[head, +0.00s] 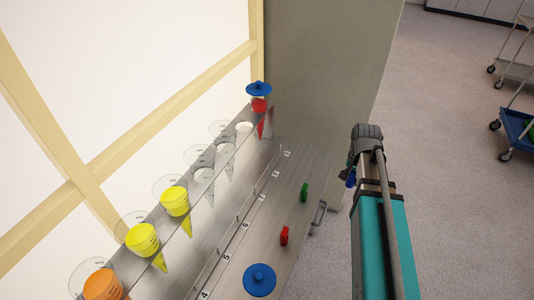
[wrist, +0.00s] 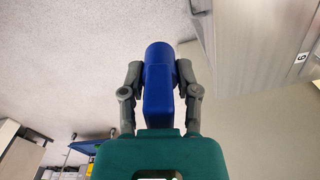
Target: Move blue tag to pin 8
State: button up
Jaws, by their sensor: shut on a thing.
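My gripper (head: 352,172) is shut on the blue tag (head: 350,180) and holds it in the air to the right of the shelf unit. In the wrist view the blue tag (wrist: 158,82) is upright between the two grey fingers of my gripper (wrist: 160,75). The numbered rail (head: 235,240) runs along the bench below the cones, with small upright pins. Its labels are small; 4, 5 and 6 read best, and I cannot clearly read the label for pin 8 toward the far end.
A red tag (head: 284,236) and a green tag (head: 304,191) stand on the bench, right of the rail. A blue lid (head: 259,280) lies nearer. Coloured and clear cones hang in a rack (head: 190,226) at left. A grey wall panel (head: 325,80) stands behind; open floor lies right.

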jog(key=shift+s+a, duration=0.3)
jog(key=shift+a, duration=0.25)
jog(key=w+a+f+n+b, duration=0.1)
jog(key=w+a, duration=0.4)
jog(key=a, duration=0.4)
jog(key=w+a+f+n+b, duration=0.1)
jog(key=w+a, duration=0.5)
jog(key=a, duration=0.4)
jog(key=w+a+f+n+b, duration=0.1)
jog(key=w+a+f+b, duration=0.1)
jog(key=w+a, duration=0.3)
jog(key=shift+w+a, duration=0.15)
jog(key=shift+a, duration=0.95)
jog(key=shift+w+a, duration=0.15)
jog(key=shift+a, duration=0.9)
jog(key=shift+f, duration=0.15)
jog(key=shift+f+b, duration=2.1)
jog(key=shift+b, duration=0.15)
